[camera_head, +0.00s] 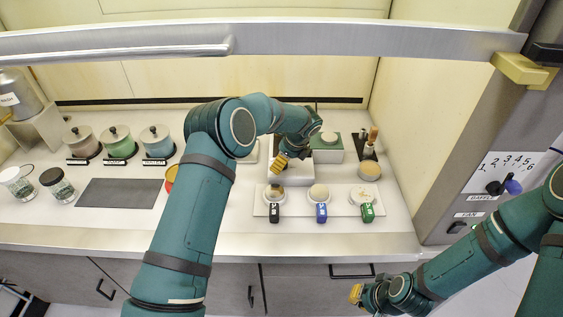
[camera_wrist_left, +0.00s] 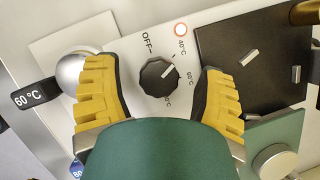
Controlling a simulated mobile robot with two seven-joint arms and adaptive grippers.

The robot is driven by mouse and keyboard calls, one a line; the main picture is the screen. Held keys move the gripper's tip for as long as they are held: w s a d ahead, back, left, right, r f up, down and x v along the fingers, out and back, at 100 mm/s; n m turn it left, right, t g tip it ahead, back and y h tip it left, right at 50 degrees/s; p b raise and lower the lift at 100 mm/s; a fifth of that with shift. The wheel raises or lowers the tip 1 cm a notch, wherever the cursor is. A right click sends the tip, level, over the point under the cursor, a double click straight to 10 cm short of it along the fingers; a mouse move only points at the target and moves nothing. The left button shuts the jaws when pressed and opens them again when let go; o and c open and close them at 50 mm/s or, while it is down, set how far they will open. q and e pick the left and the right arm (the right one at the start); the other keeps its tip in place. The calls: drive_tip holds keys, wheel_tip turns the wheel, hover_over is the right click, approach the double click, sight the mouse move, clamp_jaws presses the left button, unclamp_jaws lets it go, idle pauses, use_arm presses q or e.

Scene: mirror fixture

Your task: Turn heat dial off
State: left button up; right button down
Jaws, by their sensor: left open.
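The black heat dial (camera_wrist_left: 160,76) sits on a white panel in the left wrist view. Printed labels for OFF, 40 °C, 60 °C and one partly hidden are around it. In the head view my left gripper (camera_head: 281,163) hangs over the back of the counter, and the dial cannot be made out. My right gripper (camera_head: 357,292) is low, in front of the counter; its jaws are unclear.
A tray (camera_head: 262,209) with several small dishes and tagged blocks is in front. A green block (camera_head: 328,152) stands right of the left gripper. A dark mat (camera_head: 120,193) lies left.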

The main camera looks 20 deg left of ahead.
use_arm(q)
drive_tip(key=shift+a+f, duration=0.15)
drive_tip(key=shift+f, duration=0.25)
drive_tip(key=shift+o, duration=0.2)
drive_tip(key=c, duration=1.2)
drive_tip(key=shift+n, duration=0.3)
drive_tip(key=shift+n+g+b, duration=0.35)
drive_tip(key=shift+n+g, duration=0.15)
drive_tip(key=shift+n, duration=0.4)
drive_tip(key=n+g, duration=0.1)
drive_tip(key=n, duration=0.2)
drive_tip(key=shift+f+n, duration=0.1)
drive_tip(key=shift+n, duration=0.2)
drive_tip(key=n+g, duration=0.1)
drive_tip(key=n, duration=0.1)
drive_tip(key=n+g+h+b, duration=0.1)
drive_tip(key=n, duration=0.2)
drive_tip(key=shift+s+n, duration=0.15)
drive_tip(key=shift+n, duration=0.15)
drive_tip(key=shift+n+h, duration=0.3)
